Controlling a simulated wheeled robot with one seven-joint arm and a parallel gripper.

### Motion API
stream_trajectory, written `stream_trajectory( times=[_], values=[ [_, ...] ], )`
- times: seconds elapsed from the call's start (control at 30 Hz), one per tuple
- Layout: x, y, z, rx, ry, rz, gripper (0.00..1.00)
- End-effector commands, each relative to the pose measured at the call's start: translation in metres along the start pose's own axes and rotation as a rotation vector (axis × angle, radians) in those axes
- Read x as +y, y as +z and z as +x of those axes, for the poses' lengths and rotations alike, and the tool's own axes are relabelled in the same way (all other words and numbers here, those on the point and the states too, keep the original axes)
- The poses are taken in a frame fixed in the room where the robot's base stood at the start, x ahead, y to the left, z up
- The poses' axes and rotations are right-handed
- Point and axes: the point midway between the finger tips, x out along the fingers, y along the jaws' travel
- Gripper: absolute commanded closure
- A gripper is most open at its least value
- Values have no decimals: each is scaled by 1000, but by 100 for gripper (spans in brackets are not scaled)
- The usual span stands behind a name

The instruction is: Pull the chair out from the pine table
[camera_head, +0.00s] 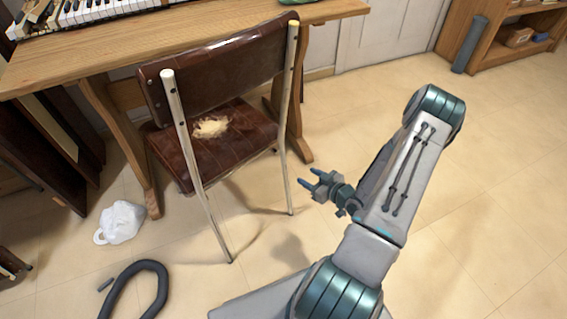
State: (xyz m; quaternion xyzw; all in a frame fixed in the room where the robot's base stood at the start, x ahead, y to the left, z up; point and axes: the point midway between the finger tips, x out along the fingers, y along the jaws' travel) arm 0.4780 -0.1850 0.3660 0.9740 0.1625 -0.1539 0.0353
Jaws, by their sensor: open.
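The chair (185,152) has a dark brown padded seat and backrest on pale metal legs. Its seat is torn, with light stuffing showing. It stands at the front edge of the pine table (115,55), its back towards me and its seat partly under the tabletop. My gripper (309,177) is open and empty, to the right of the chair's nearer right leg and apart from it. The gripper's fingers point left, towards the chair.
A keyboard (80,14) lies on the table. A white bag (120,222) and a dark curved hose (150,272) lie on the floor at left. A wooden shelf (490,50) and a grey cylinder (469,45) stand at back right. The floor at right is clear.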

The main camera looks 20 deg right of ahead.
Motion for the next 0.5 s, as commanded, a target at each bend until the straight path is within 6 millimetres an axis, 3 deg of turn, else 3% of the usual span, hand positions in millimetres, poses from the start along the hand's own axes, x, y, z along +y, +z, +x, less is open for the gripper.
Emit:
stream_trajectory(
  times=[0.13,0.27,0.5],
  values=[
    [-3,3,-2,61,4,21,53],
    [-3,3,11,71,3,20,53],
    [-3,1,63,70,2,19,53]
  ],
)
